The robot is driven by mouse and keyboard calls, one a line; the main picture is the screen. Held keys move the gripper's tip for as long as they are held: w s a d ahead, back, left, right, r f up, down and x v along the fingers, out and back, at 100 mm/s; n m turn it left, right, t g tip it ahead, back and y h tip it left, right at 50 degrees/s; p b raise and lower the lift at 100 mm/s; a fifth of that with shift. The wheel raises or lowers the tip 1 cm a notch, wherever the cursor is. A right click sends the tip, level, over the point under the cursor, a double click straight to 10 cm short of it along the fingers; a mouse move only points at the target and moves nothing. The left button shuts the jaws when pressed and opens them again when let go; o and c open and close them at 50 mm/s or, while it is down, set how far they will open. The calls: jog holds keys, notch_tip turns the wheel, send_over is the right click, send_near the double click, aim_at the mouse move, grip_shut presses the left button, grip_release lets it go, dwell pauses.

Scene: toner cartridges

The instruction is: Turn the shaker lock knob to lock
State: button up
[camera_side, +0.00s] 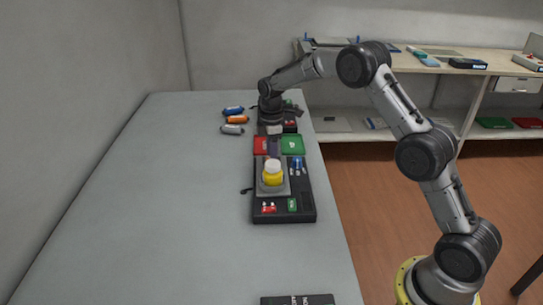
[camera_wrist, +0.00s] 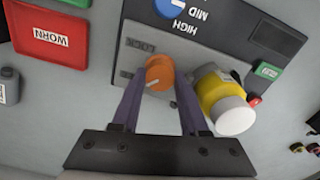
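The shaker lock knob (camera_wrist: 160,73) is orange with a pale pointer line and sits on a grey plate (camera_wrist: 134,62) with faint lettering, in the wrist view. My gripper (camera_wrist: 158,77) has its two purple fingers apart, one tip on each side of the knob. I cannot tell if the tips touch it. A yellow bottle with a white cap (camera_wrist: 224,100) is right beside the knob. In the side view the bottle (camera_side: 272,173) stands upright on the black shaker (camera_side: 305,210); my gripper (camera_side: 273,147) is just behind it. The knob is not distinguishable there.
A blue dial (camera_wrist: 170,6) marked HIGH and MID, a green button (camera_wrist: 267,71) and a red button (camera_wrist: 254,101) are near the knob. A red WORN tray (camera_wrist: 48,37) and a green tray (camera_side: 293,145) lie behind the shaker. The table's left side is largely clear.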

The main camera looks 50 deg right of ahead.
grip_shut()
jog(key=shift+m, duration=0.3)
jog(key=m, duration=1.2)
jog(key=shift+m, duration=0.3)
jog(key=m, duration=0.4)
jog(key=shift+m, duration=0.3)
